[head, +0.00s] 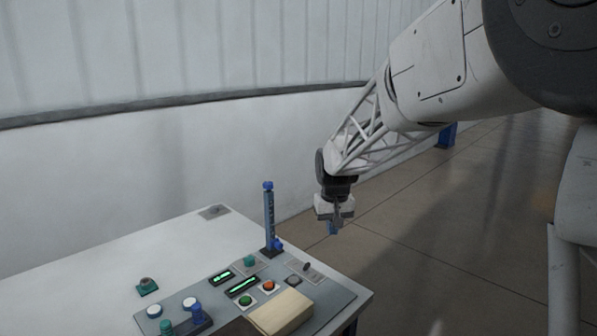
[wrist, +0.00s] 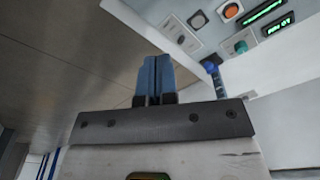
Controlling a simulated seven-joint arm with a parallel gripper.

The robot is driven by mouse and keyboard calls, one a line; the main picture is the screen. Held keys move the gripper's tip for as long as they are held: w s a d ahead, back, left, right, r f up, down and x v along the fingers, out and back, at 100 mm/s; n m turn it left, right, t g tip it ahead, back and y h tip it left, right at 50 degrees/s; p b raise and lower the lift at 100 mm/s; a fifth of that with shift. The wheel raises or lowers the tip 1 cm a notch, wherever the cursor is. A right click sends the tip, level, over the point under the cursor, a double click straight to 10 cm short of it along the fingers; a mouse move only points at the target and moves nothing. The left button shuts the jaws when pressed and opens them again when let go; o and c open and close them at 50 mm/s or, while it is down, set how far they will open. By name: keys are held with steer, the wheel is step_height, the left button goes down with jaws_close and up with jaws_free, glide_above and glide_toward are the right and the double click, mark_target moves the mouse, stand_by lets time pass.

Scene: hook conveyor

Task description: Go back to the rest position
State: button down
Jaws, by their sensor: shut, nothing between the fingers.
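My gripper (head: 333,228) hangs at the end of my arm, just past the right edge of the white table and above the floor. It is apart from everything on the table. In the wrist view my gripper's blue fingers (wrist: 155,78) are together with nothing between them. In the head view the fingers are small and partly hidden behind the wrist body.
A white table (head: 90,262) carries a grey control panel (head: 335,300) with several buttons, green displays (head: 243,286) and a tan block (head: 281,312). A blue post (head: 269,220) stands upright near the gripper's left. The floor (head: 420,240) to the right is clear.

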steer(key=s+d, duration=0.3)
steer(key=s, duration=1)
steer(key=s+d+r+m+t, duration=0.1)
steer(key=s+d, duration=0.2)
steer(key=s, duration=1)
steer(key=s+d+r+m, duration=0.1)
steer(key=s+d, duration=0.2)
steer(key=s, duration=1.1)
steer(key=shift+d+r+t, duration=0.2)
steer(key=shift+d+t, duration=0.05)
steer(key=shift+t, duration=0.05)
